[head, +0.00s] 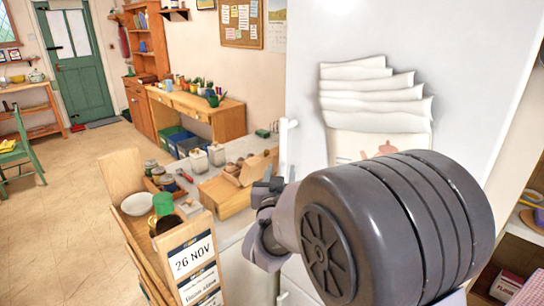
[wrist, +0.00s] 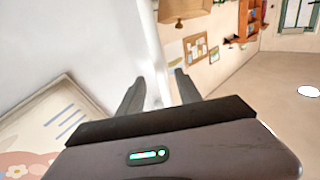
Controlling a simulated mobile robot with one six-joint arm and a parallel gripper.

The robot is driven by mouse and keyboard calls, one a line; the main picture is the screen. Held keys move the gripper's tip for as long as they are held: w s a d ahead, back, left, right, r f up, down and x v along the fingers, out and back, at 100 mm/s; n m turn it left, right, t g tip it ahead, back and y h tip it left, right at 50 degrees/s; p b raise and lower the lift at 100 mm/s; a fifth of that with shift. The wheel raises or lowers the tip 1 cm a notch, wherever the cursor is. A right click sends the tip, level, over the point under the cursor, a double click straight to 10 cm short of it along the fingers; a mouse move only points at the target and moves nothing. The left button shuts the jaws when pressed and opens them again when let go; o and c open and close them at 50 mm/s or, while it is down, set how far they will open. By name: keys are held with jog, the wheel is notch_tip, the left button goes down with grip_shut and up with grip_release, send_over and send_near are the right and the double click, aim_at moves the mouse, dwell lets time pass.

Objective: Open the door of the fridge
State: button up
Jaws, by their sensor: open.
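The white fridge (head: 390,35) fills the right half of the head view, with a stack of papers fixed to its door. A slim white upright handle (head: 284,145) stands at the door's left edge. My gripper (head: 274,178) is beside the handle's lower part, partly hidden behind my own dark arm. In the wrist view, the two fingers of my gripper (wrist: 159,78) are spread. A white upright strip (wrist: 152,55), which looks like the handle, runs between them. I cannot tell whether either finger touches it. The door looks closed.
A wooden desk (head: 195,105) and a green door (head: 78,65) are farther back. Open floor (head: 60,235) lies at the left. Shelves stand at the far right.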

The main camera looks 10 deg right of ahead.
aim_at(282, 162)
jog(key=x, duration=0.7)
grip_shut()
dwell(1.2)
